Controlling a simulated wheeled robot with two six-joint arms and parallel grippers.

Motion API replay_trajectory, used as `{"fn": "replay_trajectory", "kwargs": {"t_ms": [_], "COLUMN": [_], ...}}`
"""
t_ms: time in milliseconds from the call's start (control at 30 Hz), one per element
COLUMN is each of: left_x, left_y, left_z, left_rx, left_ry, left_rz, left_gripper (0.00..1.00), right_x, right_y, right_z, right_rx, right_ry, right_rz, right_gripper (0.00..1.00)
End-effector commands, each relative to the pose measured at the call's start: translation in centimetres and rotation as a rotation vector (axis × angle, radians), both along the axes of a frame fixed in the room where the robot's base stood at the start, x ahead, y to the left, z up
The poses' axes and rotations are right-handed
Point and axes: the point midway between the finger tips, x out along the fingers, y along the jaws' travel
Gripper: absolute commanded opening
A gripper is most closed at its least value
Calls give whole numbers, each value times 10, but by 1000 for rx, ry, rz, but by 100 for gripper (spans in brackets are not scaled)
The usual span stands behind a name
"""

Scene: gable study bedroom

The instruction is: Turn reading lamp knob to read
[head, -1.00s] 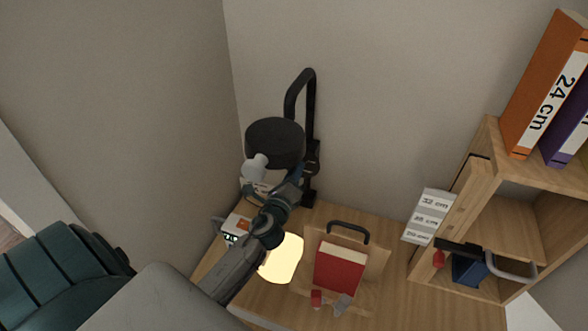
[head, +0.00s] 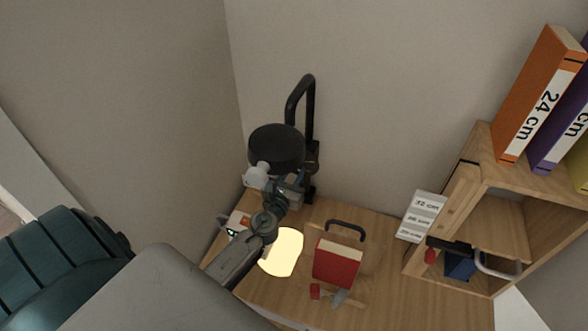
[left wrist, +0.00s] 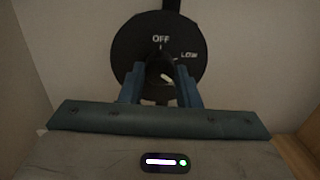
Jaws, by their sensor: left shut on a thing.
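The reading lamp has a round black shade (head: 277,146) on a bent black arm at the wall, above the desk (head: 395,270). In the left wrist view its black dial face (left wrist: 132,48) carries the labels OFF at the top and LOW at the upper right. The small dark knob (left wrist: 156,68) sits at the dial's centre. A pale mark on it points to the lower right. My left gripper (left wrist: 160,78) is shut on the knob, with a blue finger on each side. In the head view it is close under the shade's front. My right gripper is not in view.
A bright patch (head: 281,252) shows on the desk below the lamp. A red book (head: 337,264) stands right of it, with small red and grey items in front. A wooden shelf unit (head: 505,180) with tall binders stands at the right. A wall closes the left side.

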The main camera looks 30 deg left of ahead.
Motion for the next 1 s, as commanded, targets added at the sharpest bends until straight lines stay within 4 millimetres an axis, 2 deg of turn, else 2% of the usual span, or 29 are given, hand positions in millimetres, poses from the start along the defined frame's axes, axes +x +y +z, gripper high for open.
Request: {"fn": "replay_trajectory", "kwargs": {"t_ms": [400, 1000], "left_x": [0, 0], "left_y": [0, 0], "left_z": [0, -1], "left_rx": [225, 276], "left_ry": [57, 68], "left_rz": [0, 0], "left_gripper": [7, 7], "right_x": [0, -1], "right_y": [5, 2], "right_z": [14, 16], "right_rx": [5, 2], "right_ry": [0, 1], "right_rz": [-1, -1], "right_gripper": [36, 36]}}
